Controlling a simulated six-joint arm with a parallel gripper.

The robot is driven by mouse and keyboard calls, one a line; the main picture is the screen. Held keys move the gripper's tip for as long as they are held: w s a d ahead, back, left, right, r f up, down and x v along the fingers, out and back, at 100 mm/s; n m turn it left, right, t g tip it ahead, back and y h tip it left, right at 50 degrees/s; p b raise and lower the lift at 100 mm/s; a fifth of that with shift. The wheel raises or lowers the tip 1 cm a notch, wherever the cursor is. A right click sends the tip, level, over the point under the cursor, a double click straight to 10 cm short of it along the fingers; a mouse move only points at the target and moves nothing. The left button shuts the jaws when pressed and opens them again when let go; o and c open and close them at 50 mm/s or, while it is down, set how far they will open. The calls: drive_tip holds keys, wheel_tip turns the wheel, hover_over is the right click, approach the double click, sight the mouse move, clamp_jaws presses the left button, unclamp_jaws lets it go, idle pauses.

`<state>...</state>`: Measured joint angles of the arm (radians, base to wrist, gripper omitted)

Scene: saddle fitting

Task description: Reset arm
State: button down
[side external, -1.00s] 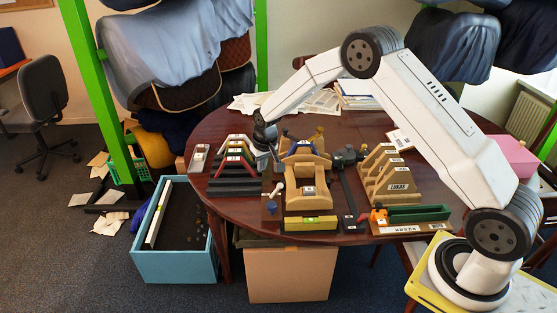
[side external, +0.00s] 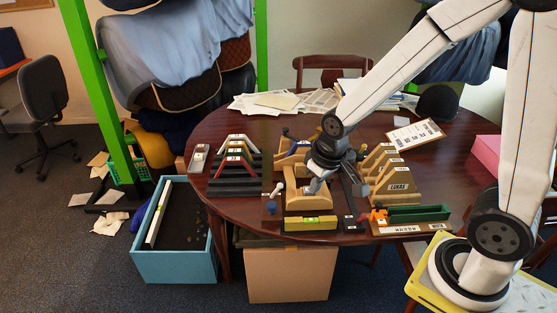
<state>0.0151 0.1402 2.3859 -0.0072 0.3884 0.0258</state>
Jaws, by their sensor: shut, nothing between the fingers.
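My gripper (side external: 316,186) is at the end of my white arm, above the wooden saddle fixture (side external: 308,201) in the middle of the round table. Its small fingers point down and are shut with nothing between them. My wrist hides much of the fixture's upper part. I cannot tell whether the fingertips touch it. A rack of coloured V-shaped gauges (side external: 236,163) stands to the left. Wooden stepped forms (side external: 392,180), one marked LUKAS, stand to the right.
A yellow-green level (side external: 310,223) lies at the table's front edge. A green tray (side external: 419,213) and an orange clamp (side external: 378,215) are at front right. A clipboard (side external: 415,134) and papers (side external: 290,102) lie behind. A blue bin (side external: 176,265) stands on the floor.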

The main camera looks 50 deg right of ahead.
drive_tip(key=s, duration=0.5)
drive_tip(key=shift+s+a, duration=0.15)
drive_tip(key=shift+a, duration=0.15)
